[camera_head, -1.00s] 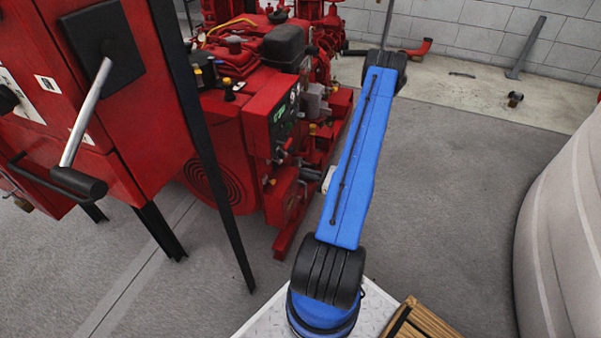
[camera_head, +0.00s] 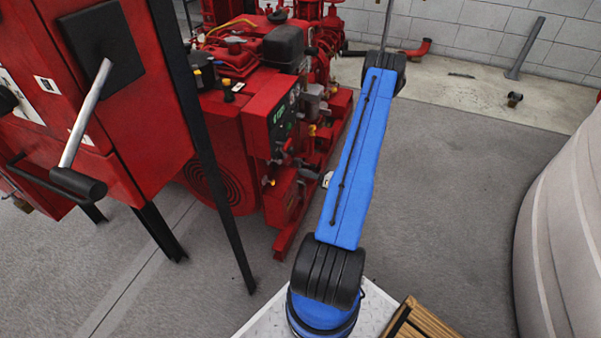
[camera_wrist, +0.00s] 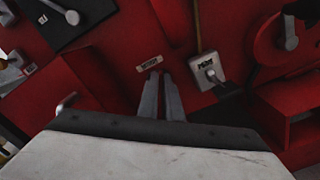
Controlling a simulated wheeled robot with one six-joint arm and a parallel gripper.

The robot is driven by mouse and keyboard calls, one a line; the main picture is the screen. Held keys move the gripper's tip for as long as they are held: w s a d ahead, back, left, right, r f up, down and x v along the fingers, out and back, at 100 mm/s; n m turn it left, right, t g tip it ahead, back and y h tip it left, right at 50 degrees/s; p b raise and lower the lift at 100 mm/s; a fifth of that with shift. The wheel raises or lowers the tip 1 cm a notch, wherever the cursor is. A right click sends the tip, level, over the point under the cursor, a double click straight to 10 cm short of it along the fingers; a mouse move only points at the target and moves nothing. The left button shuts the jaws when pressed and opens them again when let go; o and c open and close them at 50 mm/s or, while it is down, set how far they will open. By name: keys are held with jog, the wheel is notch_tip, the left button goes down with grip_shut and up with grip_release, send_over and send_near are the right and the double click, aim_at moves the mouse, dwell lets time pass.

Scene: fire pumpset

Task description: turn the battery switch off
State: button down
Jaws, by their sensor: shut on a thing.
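In the wrist view, my gripper (camera_wrist: 159,78) has its two grey fingers nearly together, just below a small white label (camera_wrist: 149,63) on a red panel (camera_wrist: 122,55). The label seems to read "BATTERY", though it is blurred. The fingers are shut on the battery switch, whose handle is mostly hidden between and behind the tips. I cannot tell which way the switch is turned. In the head view my gripper is not clearly visible; the red engine set (camera_head: 240,120) with its dark control panel (camera_head: 283,118) stands to the left of my blue arm.
In the wrist view, a pale plate with a lever switch (camera_wrist: 208,70) sits right of my fingers. In the head view, a red cabinet (camera_head: 125,95) with a long crank handle (camera_head: 85,125) and a black post (camera_head: 205,150) stand left. A big pale tank (camera_head: 565,230) is right. Floor between is open.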

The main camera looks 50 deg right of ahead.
jog(key=m, duration=0.3)
jog(key=f+m, duration=0.1)
jog(key=m, duration=0.6)
jog(key=shift+w+d+f+m, duration=0.1)
jog(key=shift+d+f+m, duration=0.05)
jog(key=shift+d+m, duration=0.25)
dwell(0.3)
jog(key=c, duration=1.9)
grip_release()
jog(key=shift+c, duration=0.2)
jog(key=v, duration=1.7)
jog(key=shift+d, duration=0.1)
